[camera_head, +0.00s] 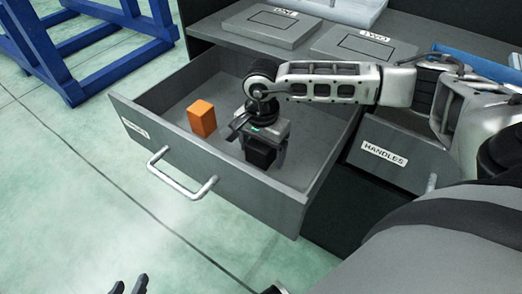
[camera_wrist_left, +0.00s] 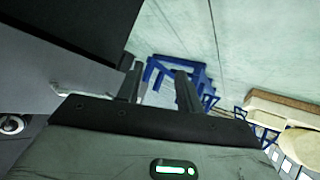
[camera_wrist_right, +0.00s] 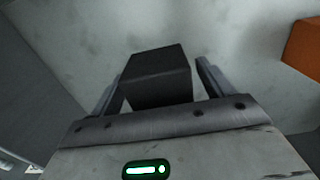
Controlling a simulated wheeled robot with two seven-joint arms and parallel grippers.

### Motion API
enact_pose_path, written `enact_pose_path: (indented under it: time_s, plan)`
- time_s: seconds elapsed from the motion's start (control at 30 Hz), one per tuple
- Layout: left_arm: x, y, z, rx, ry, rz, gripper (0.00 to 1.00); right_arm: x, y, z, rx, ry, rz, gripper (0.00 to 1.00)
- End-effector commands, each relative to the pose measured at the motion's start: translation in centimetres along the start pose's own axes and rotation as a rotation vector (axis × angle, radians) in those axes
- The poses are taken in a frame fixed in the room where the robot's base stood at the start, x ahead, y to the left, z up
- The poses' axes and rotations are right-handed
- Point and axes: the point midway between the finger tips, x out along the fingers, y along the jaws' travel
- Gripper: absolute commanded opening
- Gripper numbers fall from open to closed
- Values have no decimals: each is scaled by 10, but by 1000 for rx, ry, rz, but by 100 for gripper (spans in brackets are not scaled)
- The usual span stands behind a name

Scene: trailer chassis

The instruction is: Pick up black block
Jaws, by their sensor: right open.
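The black block (camera_head: 261,157) stands inside the open drawer (camera_head: 215,207), partly hidden under my right gripper (camera_head: 264,150). In the right wrist view the black block (camera_wrist_right: 157,78) lies between the two fingers of my right gripper (camera_wrist_right: 155,82). The fingers are spread, one on each side, with a gap at the right finger. My left gripper (camera_head: 128,285) shows only its fingertips at the bottom left, outside the drawer. In the left wrist view my left gripper (camera_wrist_left: 158,82) has its fingers apart with nothing between them.
An orange block (camera_head: 201,119) stands in the drawer left of my right gripper; it also shows in the right wrist view (camera_wrist_right: 304,48). Drawer walls surround the blocks. A drawer labelled HANDLES (camera_head: 400,157) is at the right. Flat grey boxes (camera_head: 272,27) lie on the worktop behind.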

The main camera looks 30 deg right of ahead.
Motion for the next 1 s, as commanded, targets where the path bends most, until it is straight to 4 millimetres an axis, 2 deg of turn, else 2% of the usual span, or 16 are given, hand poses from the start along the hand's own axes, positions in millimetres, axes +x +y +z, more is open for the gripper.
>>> enact_pose_path:
  time_s: [0.03, 0.07, 0.23, 0.57, 0.67, 1.0]
  plan:
    - [0, 0, -1, 1, 1, 1, 36, 0, 0, 0, 0, 0, 0, 80]
    - [0, 0, -1, 1, 1, 1, 36, 0, 0, 0, 0, 0, 0, 74]
    - [0, 0, -2, 2, 3, 0, 36, -1, 0, 0, 0, 0, 0, 27]
    - [-2, -1, -4, 4, 6, -3, 36, -6, -1, -1, 1, 1, -3, 26]
    - [-4, -2, -7, 7, 11, -7, 36, -20, -1, -1, 0, 2, -6, 26]
    - [-19, -3, -24, 10, 53, -24, 36, -86, -1, 0, 0, 1, -5, 26]
